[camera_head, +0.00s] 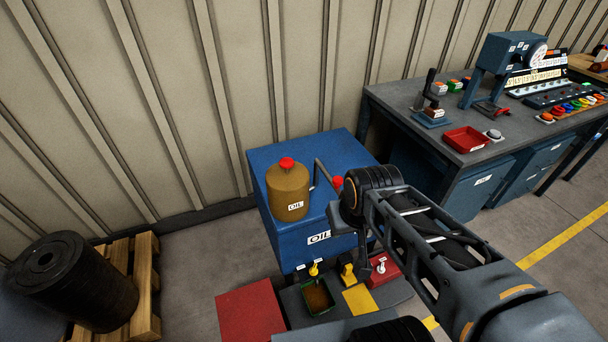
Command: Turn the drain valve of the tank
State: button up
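The blue tank (285,235), marked OIL, stands against the wall in the middle of the head view. A small yellow valve (314,269) sits low on its front, above a small dark green tray (317,310) with brown contents. I take this to be the drain valve. My arm reaches in from the lower right, and its wrist covers the tank's right front. My gripper (364,270) points down to the right of the valve, apart from it in the picture. It is small and dark, and I cannot tell whether its fingers are open.
A tan OIL jug (288,192) with a red cap stands on the tank. A yellow item (348,274) and a red box (385,271) flank my gripper. A red panel (249,312) lies left of the tray. A workbench (400,120) stands right, a pallet (147,285) left.

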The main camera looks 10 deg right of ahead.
aim_at(313, 271)
jog(key=z, duration=0.6)
jog(key=k, duration=1.3)
jog(key=u, duration=0.55)
jog(key=i, duration=0.45)
jog(key=u, duration=0.05)
